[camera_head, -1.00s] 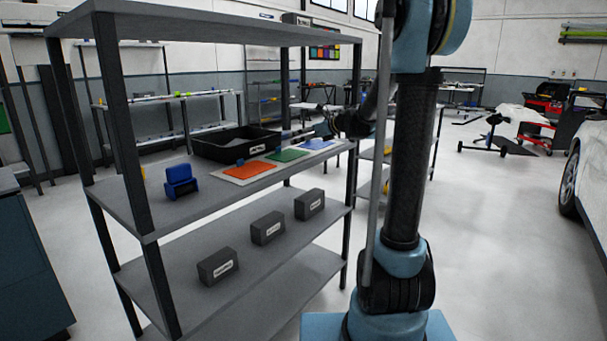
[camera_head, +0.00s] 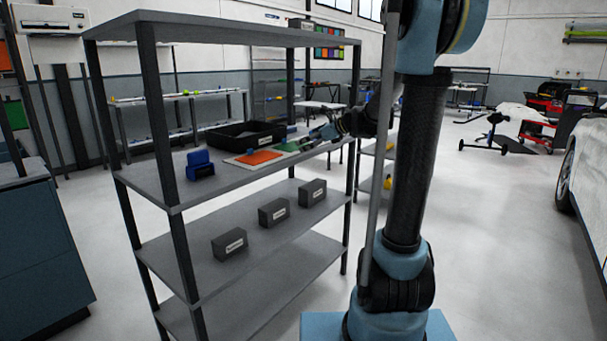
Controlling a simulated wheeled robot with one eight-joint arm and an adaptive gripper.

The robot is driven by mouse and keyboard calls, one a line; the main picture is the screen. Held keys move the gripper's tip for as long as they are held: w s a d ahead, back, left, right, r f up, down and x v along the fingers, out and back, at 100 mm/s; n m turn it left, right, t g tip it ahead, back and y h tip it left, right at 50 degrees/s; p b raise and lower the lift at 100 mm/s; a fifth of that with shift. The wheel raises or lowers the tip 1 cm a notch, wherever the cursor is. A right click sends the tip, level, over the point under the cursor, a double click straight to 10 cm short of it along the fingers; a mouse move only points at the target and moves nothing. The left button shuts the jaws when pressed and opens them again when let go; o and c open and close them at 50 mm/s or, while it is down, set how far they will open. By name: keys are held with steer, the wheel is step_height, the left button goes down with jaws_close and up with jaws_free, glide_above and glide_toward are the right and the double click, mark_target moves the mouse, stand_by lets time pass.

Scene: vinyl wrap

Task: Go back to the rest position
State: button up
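My gripper (camera_head: 318,134) is at the right end of the shelf's upper-middle board, near the green sheet. It is small and dark in this view, and I cannot tell whether its fingers are open or shut or whether it holds anything. My arm runs from it behind my upright column on the right. The grey metal shelf (camera_head: 218,187) stands to the left of my column. On its board lie an orange sheet (camera_head: 260,158) and a green sheet (camera_head: 289,147). The blue sheet's place is mostly hidden by my gripper and arm.
A black bin (camera_head: 228,146) stands behind the sheets, and a blue holder (camera_head: 200,168) sits at the left. Several grey labelled boxes (camera_head: 229,244) stand on the board below. A dark cabinet (camera_head: 40,250) is at far left, a car (camera_head: 590,165) at right. The floor between is clear.

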steer(key=s+d+f+n+g+h, duration=0.1)
steer(key=s+d+f+n+h, duration=0.2)
steer(key=s, duration=1)
steer(key=s+d+f+n+g+h, duration=0.2)
steer(key=s+d+f+n+h, duration=0.1)
steer(key=s+d+f+n, duration=0.5)
steer(key=s+d+f+n+g+h, duration=0.2)
steer(key=s+f+n, duration=0.7)
steer(key=s, duration=1)
steer(key=d+n+h, duration=0.2)
steer(key=d+n, duration=0.1)
steer(key=d, duration=0.1)
steer(key=shift+s+f, duration=0.25)
steer(key=shift+w, duration=0.1)
steer(key=shift+w+f, duration=0.2)
steer(key=shift+w, duration=0.15)
